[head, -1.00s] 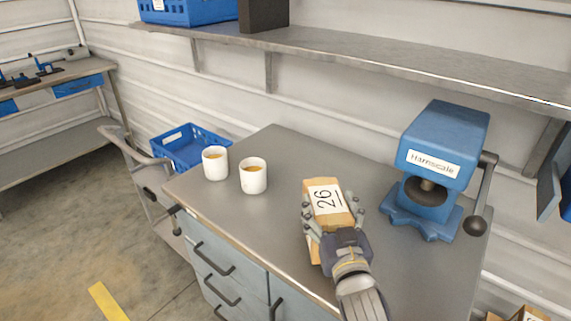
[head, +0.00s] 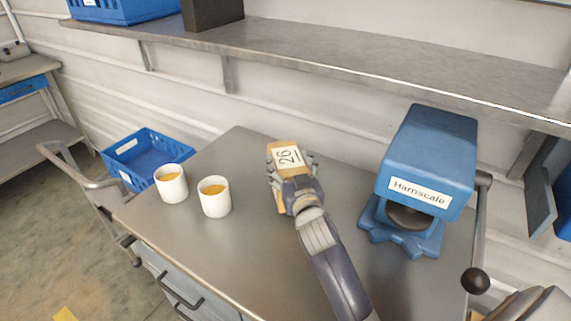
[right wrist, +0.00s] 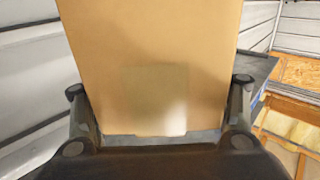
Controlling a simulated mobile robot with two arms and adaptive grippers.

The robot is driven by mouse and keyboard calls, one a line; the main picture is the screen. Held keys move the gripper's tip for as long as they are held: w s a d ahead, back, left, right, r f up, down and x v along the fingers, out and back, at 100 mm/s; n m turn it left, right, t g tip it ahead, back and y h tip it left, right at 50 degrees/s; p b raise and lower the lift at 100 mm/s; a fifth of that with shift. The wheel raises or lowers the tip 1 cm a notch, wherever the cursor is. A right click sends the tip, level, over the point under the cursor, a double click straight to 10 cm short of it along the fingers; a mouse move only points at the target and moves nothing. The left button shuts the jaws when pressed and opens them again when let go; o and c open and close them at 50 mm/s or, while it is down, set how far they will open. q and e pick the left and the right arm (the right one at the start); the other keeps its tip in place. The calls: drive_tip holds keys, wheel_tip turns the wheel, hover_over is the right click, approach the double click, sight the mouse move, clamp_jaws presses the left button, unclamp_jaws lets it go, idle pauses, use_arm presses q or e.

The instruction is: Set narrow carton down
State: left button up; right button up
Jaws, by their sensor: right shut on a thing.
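The narrow carton (head: 287,154) is a tan box with a white label reading 26. It is over the back middle of the grey worktop (head: 245,260) in the head view; I cannot tell whether its base touches the top. My right gripper (head: 292,172) is shut on the carton, with fingers on both sides. In the right wrist view the carton (right wrist: 150,60) fills the middle between the two fingers (right wrist: 158,112). My left gripper is not in view.
Two white cups (head: 171,183) (head: 214,197) with orange-yellow contents stand left of the carton. A blue Harnscale press (head: 425,165) with a lever stands right. A blue crate (head: 145,150) is beyond the left edge. A shelf (head: 330,60) runs above the back.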

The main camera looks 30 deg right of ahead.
sight(287, 154)
drive_tip(key=x, duration=0.3)
drive_tip(key=shift+w+d+r, duration=0.1)
drive_tip(key=shift+w+d, duration=0.1)
drive_tip(key=shift+f+p, duration=0.3)
drive_tip(key=shift+f, duration=1.6)
drive_tip(key=o, duration=2)
drive_tip(key=shift+f, duration=0.15)
drive_tip(key=shift+s, duration=0.2)
drive_tip(key=b+v, duration=0.1)
drive_tip(key=v, duration=1)
drive_tip(key=shift+s+a+b, duration=0.2)
drive_tip(key=shift+s+b, duration=0.15)
drive_tip(key=shift+b, duration=0.05)
